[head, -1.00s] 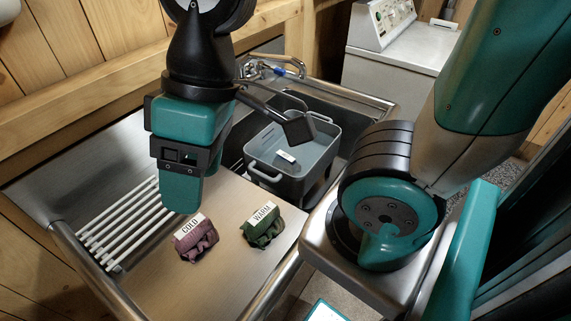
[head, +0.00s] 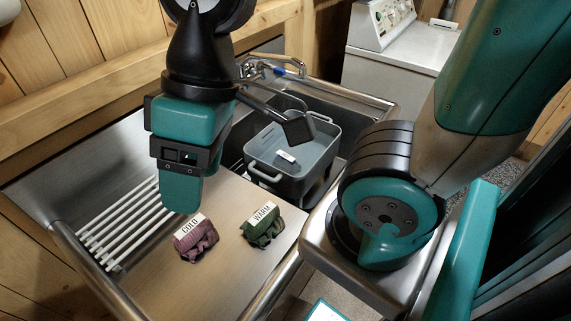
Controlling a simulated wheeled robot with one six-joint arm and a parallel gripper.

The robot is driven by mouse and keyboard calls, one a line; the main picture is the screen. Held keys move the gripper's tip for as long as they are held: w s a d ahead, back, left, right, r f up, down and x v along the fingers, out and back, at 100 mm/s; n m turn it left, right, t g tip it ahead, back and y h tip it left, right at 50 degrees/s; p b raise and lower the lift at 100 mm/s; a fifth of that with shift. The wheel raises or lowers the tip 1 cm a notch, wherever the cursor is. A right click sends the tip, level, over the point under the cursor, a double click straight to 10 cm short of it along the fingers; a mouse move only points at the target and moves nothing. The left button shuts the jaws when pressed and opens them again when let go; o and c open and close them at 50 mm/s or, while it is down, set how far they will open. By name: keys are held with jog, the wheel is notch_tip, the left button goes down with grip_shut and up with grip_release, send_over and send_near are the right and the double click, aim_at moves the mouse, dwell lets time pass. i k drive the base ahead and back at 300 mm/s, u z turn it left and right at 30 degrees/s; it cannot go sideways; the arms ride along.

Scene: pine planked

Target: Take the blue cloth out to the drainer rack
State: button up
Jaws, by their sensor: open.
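The drainer rack (head: 118,228) is a row of white bars at the left of the steel counter, with no cloth seen on it. No plainly blue cloth shows. A grey tub (head: 262,172) stands in the sink, and a small white label (head: 287,157) shows inside it; whatever bears the label cannot be made out. My gripper (head: 181,190) is open and points down above the counter, between the rack and the tub. Nothing is seen held in it, though its body hides part of the fingers.
A mauve cloth bundle labelled COLD (head: 197,240) and a green one labelled WARM (head: 263,226) lie on the counter in front of my gripper. A tap (head: 285,68) stands behind the sink. A white appliance (head: 395,62) is at the back right.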

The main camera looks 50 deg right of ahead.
aim_at(284, 156)
jog(key=u, duration=1.75)
jog(key=k, duration=0.95)
jog(key=z, duration=1.65)
jog(key=i, duration=0.5)
